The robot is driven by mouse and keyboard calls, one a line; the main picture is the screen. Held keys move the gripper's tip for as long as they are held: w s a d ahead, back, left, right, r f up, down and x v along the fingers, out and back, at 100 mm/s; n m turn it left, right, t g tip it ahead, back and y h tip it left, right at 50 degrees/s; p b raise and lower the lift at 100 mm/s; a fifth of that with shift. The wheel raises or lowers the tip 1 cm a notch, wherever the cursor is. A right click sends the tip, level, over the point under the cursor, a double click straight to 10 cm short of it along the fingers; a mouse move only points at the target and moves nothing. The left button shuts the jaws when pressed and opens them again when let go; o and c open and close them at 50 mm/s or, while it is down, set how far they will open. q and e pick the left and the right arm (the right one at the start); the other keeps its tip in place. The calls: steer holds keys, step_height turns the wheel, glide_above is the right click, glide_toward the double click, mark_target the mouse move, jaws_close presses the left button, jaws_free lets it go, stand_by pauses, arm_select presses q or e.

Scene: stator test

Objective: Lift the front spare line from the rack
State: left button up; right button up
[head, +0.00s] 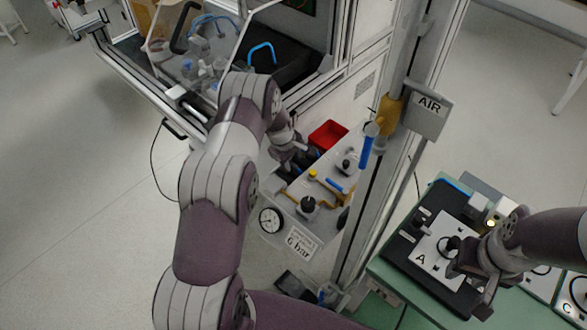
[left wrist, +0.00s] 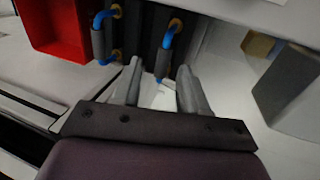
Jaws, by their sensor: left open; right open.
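Two spare lines, blue hoses with grey sleeves and brass ends, hang on the dark rack (left wrist: 147,25) in the left wrist view. One line (left wrist: 164,62) is at the middle, the other (left wrist: 98,42) to its left beside the red bin. My left gripper (left wrist: 159,70) is open, its fingertips on either side of the middle line's lower sleeve; I cannot tell whether they touch it. In the head view my left gripper (head: 291,152) is low beside the red bin, and the lines there are hidden by my arm. My right gripper (head: 456,258) is open over the plate marked A.
The red bin (head: 328,134) stands behind a panel with a gauge (head: 270,220) and the 6 bar label. A metal post with an AIR sign (head: 428,112) and a blue-handled hose stands right of it.

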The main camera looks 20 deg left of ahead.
mark_target(293, 165)
arm_select(q)
steer(key=x, duration=0.4)
steer(key=shift+s+f, duration=0.1)
steer(key=shift+f, duration=0.1)
jaws_close()
steer(key=shift+r, duration=0.15)
